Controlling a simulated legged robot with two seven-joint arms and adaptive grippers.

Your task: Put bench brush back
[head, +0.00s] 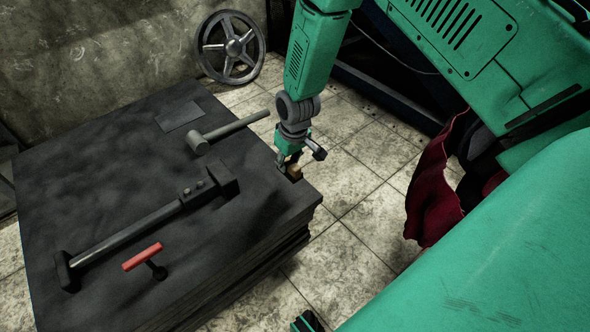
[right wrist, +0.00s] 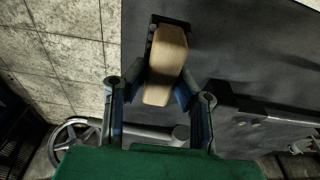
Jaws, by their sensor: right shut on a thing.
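The bench brush has a pale wooden block and a dark edge at its far end. In the right wrist view my gripper's fingers (right wrist: 158,92) lie on both sides of the block. The brush is at or just above the bench surface; I cannot tell if it touches.
A mallet (head: 198,143), a flat dark plate (head: 180,116), a long metal rammer (head: 130,232) and a red-handled tool (head: 142,257) lie on the bench. A spoked handwheel (head: 231,47) leans against the wall. Tiled floor lies right of the bench. A dark red cloth (head: 432,195) hangs at right.

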